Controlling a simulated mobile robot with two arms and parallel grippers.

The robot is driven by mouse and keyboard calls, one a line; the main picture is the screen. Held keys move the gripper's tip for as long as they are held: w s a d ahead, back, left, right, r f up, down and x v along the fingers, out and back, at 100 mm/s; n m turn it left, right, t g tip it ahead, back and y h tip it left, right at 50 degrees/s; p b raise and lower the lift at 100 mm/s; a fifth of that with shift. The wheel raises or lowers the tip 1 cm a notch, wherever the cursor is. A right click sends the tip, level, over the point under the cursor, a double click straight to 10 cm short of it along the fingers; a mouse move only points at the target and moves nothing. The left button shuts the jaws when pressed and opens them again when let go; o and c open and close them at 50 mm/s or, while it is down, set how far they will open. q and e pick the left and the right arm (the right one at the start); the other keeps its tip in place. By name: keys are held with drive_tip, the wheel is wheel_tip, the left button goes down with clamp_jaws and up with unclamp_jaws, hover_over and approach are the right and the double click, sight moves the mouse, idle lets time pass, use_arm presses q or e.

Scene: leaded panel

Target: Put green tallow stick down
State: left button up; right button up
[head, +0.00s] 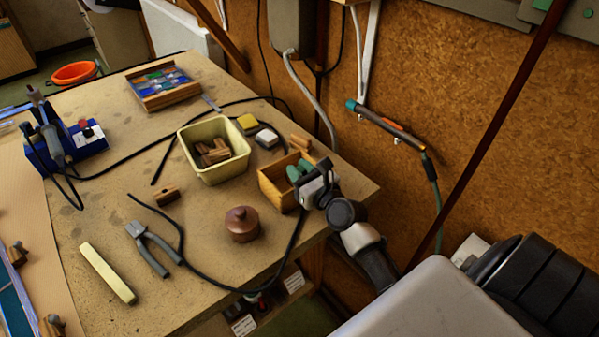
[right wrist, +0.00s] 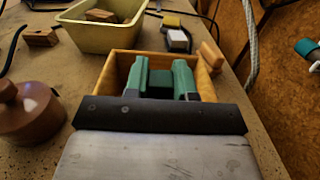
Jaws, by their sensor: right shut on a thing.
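My right gripper (head: 299,171) reaches into the small open wooden box (head: 270,188) near the table's right edge. In the right wrist view its two green fingertips (right wrist: 161,78) are over the box (right wrist: 112,72). They are shut on a dark green piece, the green tallow stick (right wrist: 160,84), which shows only as a short block between them. The fingers hide its ends, and I cannot tell whether it touches the box floor. A pale yellow stick (head: 108,272) lies apart on the table at the front left. My left gripper is not in view.
A cream tub (head: 189,154) with wooden pieces stands behind the box. A brown lidded pot (head: 242,224) stands left of it, near a black cable. Pliers (head: 152,246) lie front left; a yellow block (head: 247,124) and a white-topped block (head: 267,138) lie behind.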

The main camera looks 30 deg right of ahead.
drive_tip(key=shift+f, duration=0.1)
drive_tip(key=o, duration=0.9)
drive_tip(key=shift+s, duration=0.35)
drive_tip(key=s, duration=0.3)
drive_tip(key=s+b, duration=0.1)
drive_tip(key=s, duration=0.3)
drive_tip(key=s+b, duration=0.1)
drive_tip(key=s, duration=0.2)
drive_tip(key=shift+s+d, duration=0.2)
drive_tip(key=shift+d, duration=0.05)
drive_tip(key=shift+s+r, duration=0.2)
drive_tip(key=shift+s, duration=0.3)
